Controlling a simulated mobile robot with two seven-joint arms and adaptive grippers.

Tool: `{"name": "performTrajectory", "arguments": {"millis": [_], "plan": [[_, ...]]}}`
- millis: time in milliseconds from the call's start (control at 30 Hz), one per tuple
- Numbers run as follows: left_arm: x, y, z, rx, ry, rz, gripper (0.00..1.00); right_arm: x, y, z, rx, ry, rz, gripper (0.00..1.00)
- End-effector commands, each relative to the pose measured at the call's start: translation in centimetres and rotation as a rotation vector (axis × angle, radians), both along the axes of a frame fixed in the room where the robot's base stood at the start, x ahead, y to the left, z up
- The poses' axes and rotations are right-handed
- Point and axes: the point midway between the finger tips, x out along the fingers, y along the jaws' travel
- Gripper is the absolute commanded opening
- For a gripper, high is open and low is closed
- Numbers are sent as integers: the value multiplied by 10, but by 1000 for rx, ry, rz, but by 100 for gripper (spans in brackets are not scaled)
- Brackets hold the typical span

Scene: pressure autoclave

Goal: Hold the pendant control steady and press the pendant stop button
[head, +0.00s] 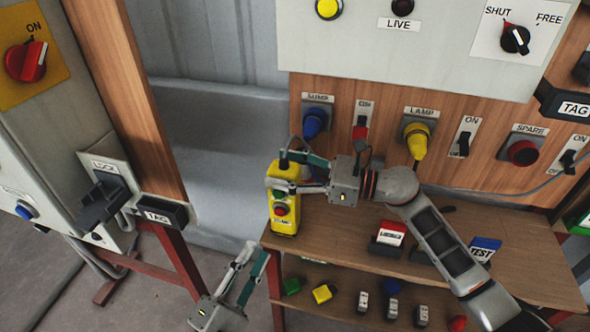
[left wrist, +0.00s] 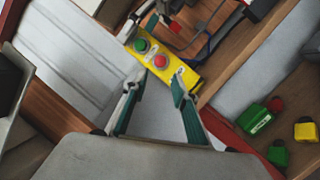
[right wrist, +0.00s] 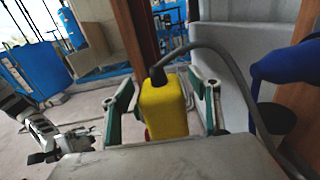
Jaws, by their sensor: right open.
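The yellow pendant control (head: 284,223) hangs upright in front of the workbench's left end. It carries a green button and, below it, a red button (head: 280,210); the red one also shows in the left wrist view (left wrist: 161,61). My right gripper (head: 279,172) is open, with its fingers on either side of the pendant's upper part. In the right wrist view the yellow pendant body (right wrist: 165,108) stands between the spread fingers. My left gripper (head: 256,254) is open and empty, below and left of the pendant. In the left wrist view its fingertips (left wrist: 156,80) point toward the red button, apart from it.
The workbench (head: 340,235) holds a red-and-white block (head: 391,233) and a blue TEST block (head: 484,246). Its lower shelf holds several small coloured items. A panel with plugs and switches stands behind. A grey cable (right wrist: 215,58) runs from the pendant's top. Floor at front left is clear.

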Motion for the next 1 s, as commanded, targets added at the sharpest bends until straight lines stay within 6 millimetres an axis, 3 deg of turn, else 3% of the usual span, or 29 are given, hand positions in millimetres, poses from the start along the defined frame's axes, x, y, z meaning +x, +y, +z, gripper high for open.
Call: {"name": "performTrajectory", "arguments": {"millis": [267,467,500,600,633,1000], "plan": [[0,0,0,0,0,0,28,0,1,0,0,0,0,58],[0,0,0,0,0,0,28,0,1,0,0,0,0,8],[0,0,0,0,0,0,28,0,1,0,0,0,0,8],[0,0,0,0,0,0,2,0,1,0,0,0,0,8],[0,0,0,0,0,0,0,0,1,0,0,0,0,8],[0,0,0,0,0,0,0,1,0,0,0,0,-1,8]]}}
